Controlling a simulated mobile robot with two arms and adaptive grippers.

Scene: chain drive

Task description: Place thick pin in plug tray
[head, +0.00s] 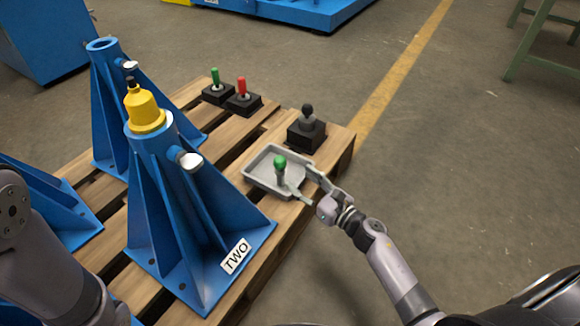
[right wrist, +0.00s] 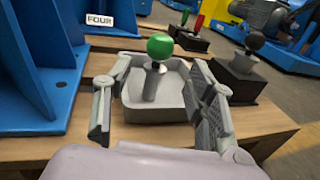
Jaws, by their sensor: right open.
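A grey pin with a green ball top (head: 280,163) stands roughly upright inside the grey plug tray (head: 250,177), near the tray's middle. The same green-topped pin (right wrist: 160,47) shows in the right wrist view, between my fingers, with its grey shank in the tray (right wrist: 150,113). My right gripper (head: 299,180) is open at the near right side of the tray. Its fingers (right wrist: 155,92) are spread on either side of the pin, with visible gaps to it. My left gripper is not in view.
Right behind the tray is a black holder with a black-knobbed pin (head: 307,125). Green (head: 216,85) and red (head: 242,92) handled pins stand in black holders farther back. The blue stand labelled TWO (head: 190,215), with a yellow plug (head: 145,110), rises to the left. The wooden pallet (head: 335,150) ends at right.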

